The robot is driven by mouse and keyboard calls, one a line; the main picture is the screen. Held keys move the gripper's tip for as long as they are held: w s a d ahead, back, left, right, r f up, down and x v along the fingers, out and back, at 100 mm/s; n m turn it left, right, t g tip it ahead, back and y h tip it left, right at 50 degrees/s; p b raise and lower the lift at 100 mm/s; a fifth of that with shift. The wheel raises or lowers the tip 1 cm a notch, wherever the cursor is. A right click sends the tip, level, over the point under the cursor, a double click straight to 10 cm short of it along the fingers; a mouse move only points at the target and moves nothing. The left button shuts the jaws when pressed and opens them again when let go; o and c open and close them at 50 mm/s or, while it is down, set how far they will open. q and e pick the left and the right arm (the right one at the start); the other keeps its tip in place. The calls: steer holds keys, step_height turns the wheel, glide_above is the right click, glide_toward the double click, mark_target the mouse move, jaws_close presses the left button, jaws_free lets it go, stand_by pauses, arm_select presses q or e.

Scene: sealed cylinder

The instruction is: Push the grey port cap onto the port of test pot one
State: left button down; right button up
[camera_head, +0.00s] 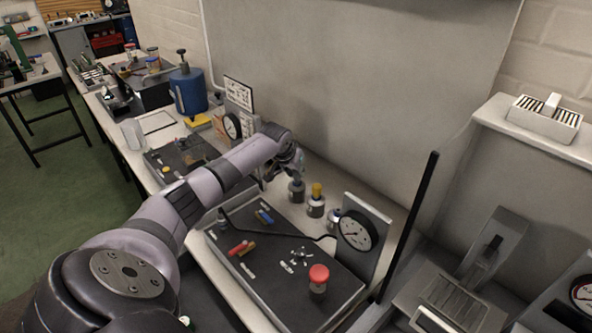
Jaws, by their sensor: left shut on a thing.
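My left arm reaches in from the lower left to the back of the bench. My left gripper (292,168) is shut just above a small metal pot (297,193), the leftmost of a short row. A small grey piece between the fingertips and this pot looks like the grey port cap (296,181). The fingers partly hide it, and I cannot tell whether it is seated on the port. No pot number is readable. My right gripper is not in view.
Beside that pot stand a yellow-topped pot (316,207) and another metal pot (333,217). A dial gauge (356,230) is at right. A dark tray (270,297) in front holds small coloured parts and a red-topped piece (318,277). A black upright post (408,225) stands further right.

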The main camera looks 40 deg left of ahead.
arm_select(q)
steer(key=shift+f, duration=0.45)
steer(key=c, duration=1.3)
jaws_free()
steer(key=shift+r, duration=0.1)
steer(key=v, duration=1.2)
